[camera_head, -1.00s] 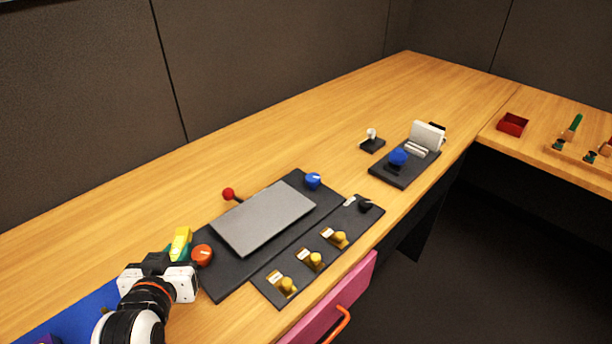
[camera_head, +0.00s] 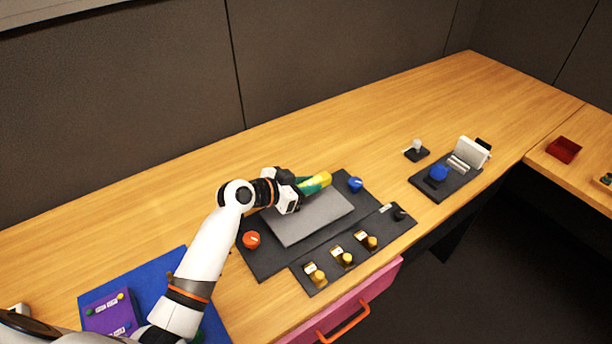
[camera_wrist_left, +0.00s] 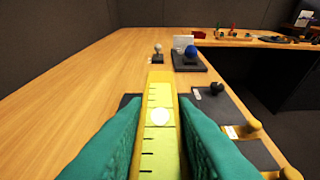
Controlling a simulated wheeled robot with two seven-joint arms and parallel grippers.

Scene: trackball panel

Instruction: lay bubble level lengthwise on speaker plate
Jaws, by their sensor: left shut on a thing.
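The yellow bubble level (camera_head: 322,179) is held in my left gripper (camera_head: 311,185), whose teal fingers are closed on its two sides. In the left wrist view, the bubble level (camera_wrist_left: 160,132) points away from the camera between the fingers, showing dark marks and a round pale bubble on its top. The grey speaker plate (camera_head: 305,222) lies on the dark panel. The level and gripper appear over the far edge of the plate; I cannot tell how high they are. My wrist covers the plate's far left corner. My right gripper is not in view.
The dark panel (camera_head: 270,264) has an orange knob (camera_head: 251,240), a blue knob (camera_head: 355,184) and yellow knobs along a front strip. A small black unit with a blue ball (camera_head: 439,173) stands to the right. A blue mat (camera_head: 150,279) lies left. The wood behind the panel is clear.

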